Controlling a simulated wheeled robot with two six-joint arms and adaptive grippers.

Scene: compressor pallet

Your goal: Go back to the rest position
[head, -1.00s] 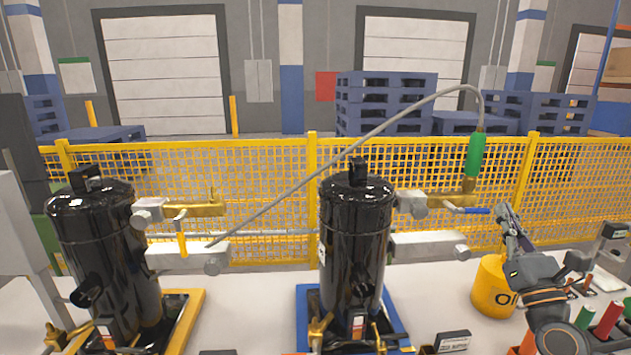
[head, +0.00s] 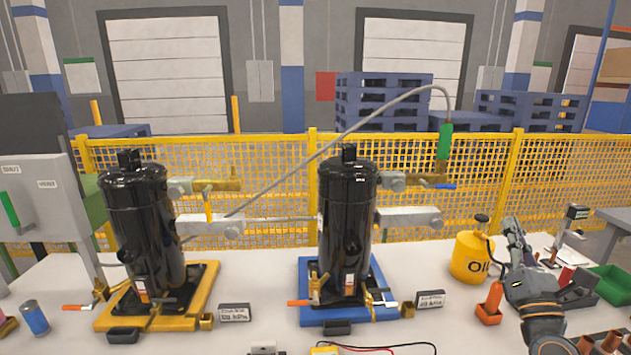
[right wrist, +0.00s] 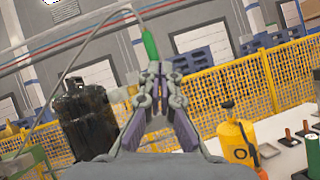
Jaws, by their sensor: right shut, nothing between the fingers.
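My right gripper (head: 514,232) is shut and empty at the right of the head view. It stands above the white table, just right of the yellow oil can (head: 470,257), and points up. In the right wrist view its fingers (right wrist: 158,72) are closed together, with the oil can (right wrist: 236,138) to their right. The black compressor (head: 347,230) on the blue pallet (head: 310,317) stands well to the gripper's left. A grey hose with a green handle (head: 444,141) hangs at the valve beside that compressor. My left gripper is not in view.
A second black compressor (head: 145,230) stands on a yellow pallet (head: 212,270) at the left. An orange holder (head: 490,303), a green bin (head: 610,284) and several small parts crowd the table near my right arm. Yellow mesh fencing (head: 270,165) runs behind.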

